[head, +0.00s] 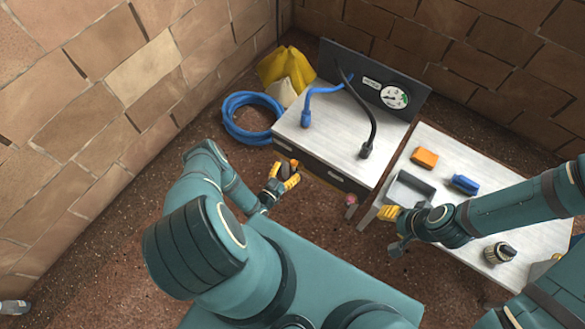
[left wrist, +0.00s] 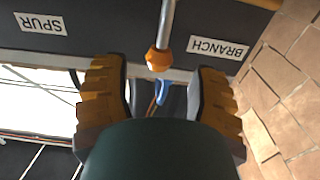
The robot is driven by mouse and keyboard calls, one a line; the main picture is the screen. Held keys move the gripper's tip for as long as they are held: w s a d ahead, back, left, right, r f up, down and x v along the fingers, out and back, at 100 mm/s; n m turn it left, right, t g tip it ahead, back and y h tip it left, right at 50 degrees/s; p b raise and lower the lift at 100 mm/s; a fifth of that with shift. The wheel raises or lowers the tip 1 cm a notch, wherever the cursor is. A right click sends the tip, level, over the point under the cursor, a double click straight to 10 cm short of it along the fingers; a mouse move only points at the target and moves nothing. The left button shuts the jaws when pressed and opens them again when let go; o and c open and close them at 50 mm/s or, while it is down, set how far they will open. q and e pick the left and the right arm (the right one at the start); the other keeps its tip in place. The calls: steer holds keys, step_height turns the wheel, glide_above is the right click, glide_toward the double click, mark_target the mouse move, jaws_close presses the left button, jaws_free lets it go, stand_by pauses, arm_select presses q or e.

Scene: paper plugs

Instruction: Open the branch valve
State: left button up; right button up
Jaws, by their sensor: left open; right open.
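The branch valve handle is a silver rod with an orange end (left wrist: 158,58), beside the upside-down BRANCH label (left wrist: 217,48) in the left wrist view. My left gripper (left wrist: 160,75) is open, its two yellow-padded fingers on either side of the orange end with gaps visible. In the head view my left gripper (head: 281,180) is at the left front of the cabinet (head: 330,172); a small orange tip (head: 294,162) shows by its fingers. My right gripper (head: 393,231) is open and empty over the near-left edge of the right table.
The SPUR label (left wrist: 41,23) is on the same panel. A red knob (head: 351,199) sticks out at the cabinet's right front. The right table (head: 480,190) holds an orange block (head: 425,157), a grey tray (head: 400,188) and a blue item (head: 464,184). A blue hose coil (head: 240,128) lies left.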

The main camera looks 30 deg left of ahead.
mark_target(294, 164)
arm_select(q)
steer(key=shift+w+d, duration=0.2)
steer(key=shift+w, duration=1.75)
steer(key=c, duration=0.8)
steer(key=shift+c, duration=0.2)
